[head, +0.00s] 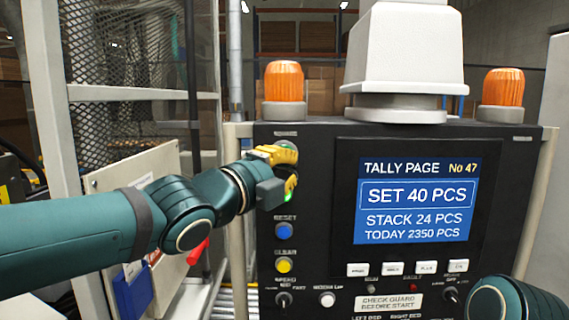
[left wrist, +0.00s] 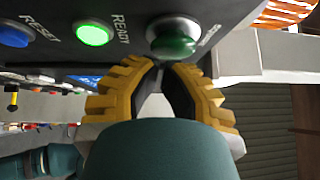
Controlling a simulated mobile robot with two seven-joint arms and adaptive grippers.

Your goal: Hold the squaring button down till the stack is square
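The green push button (left wrist: 175,42) sits in a silver ring on the dark panel; its label is too blurred to read. In the head view the button (head: 286,146) is at the panel's upper left, partly covered by my left gripper (head: 289,166). The yellow fingers of this gripper also show in the left wrist view (left wrist: 163,66), their tips together with nothing between them. The tips are right at the button's edge; I cannot tell whether they touch it. My right gripper is out of view. The stack is not visible.
The green READY lamp (left wrist: 93,34) is lit beside the button. Below are a blue RESET button (head: 284,231) and a yellow CLEAR button (head: 284,265). The screen (head: 415,205) reads SET 40, STACK 24, TODAY 2350. A wire-mesh guard frame (head: 130,94) stands at left.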

